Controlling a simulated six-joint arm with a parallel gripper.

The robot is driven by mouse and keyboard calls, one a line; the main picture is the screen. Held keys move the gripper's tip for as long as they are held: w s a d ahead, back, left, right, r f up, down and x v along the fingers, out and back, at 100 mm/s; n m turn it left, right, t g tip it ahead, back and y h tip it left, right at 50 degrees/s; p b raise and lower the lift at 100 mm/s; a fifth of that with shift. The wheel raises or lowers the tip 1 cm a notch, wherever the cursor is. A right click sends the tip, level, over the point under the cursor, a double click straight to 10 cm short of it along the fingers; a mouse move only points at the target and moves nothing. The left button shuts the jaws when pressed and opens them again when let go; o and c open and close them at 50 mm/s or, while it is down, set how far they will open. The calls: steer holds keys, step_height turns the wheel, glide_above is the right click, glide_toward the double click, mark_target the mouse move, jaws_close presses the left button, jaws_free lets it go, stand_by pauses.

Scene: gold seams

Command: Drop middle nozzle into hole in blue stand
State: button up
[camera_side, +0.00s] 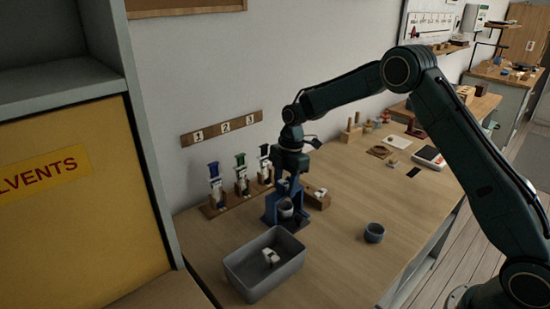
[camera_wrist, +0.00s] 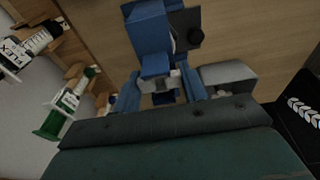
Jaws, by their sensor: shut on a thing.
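The blue stand (camera_side: 271,209) stands on the bench, with a dark cup (camera_side: 286,208) in its lower part. My gripper (camera_side: 284,186) is directly over the top of the stand, pointing down. In the wrist view the blue stand (camera_wrist: 150,35) lies just beyond my gripper (camera_wrist: 162,88). A small pale nozzle (camera_wrist: 174,80) shows between the two blue fingers, which are shut on it. The nozzle's tip and the stand's hole are not clear, so I cannot tell whether the nozzle is in the hole.
A wooden rack (camera_side: 218,210) with blue-, green- and black-topped syringes stands left, under a 1-2-3 sign (camera_side: 224,126). A wooden block (camera_side: 316,200) with pale pieces is right of the stand. A grey bin (camera_side: 257,279) holding a white piece is in front. A cup (camera_side: 374,233) stands right.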

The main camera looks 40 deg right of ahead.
steer(key=shift+f, duration=0.45)
stand_by(0.9)
steer(key=o, duration=1)
steer(key=shift+r, duration=0.2)
steer(key=shift+d+r, duration=0.2)
steer(key=shift+r, duration=0.95)
steer(key=shift+d+r, duration=0.2)
steer(key=shift+r, duration=0.9)
steer(key=shift+r, duration=0.1)
steer(key=shift+d+r, duration=0.35)
steer(key=shift+r, duration=1.9)
steer(key=shift+d+r, duration=0.3)
steer(key=shift+r, duration=1.9)
steer(key=shift+d+r, duration=0.35)
steer(key=shift+r, duration=1.9)
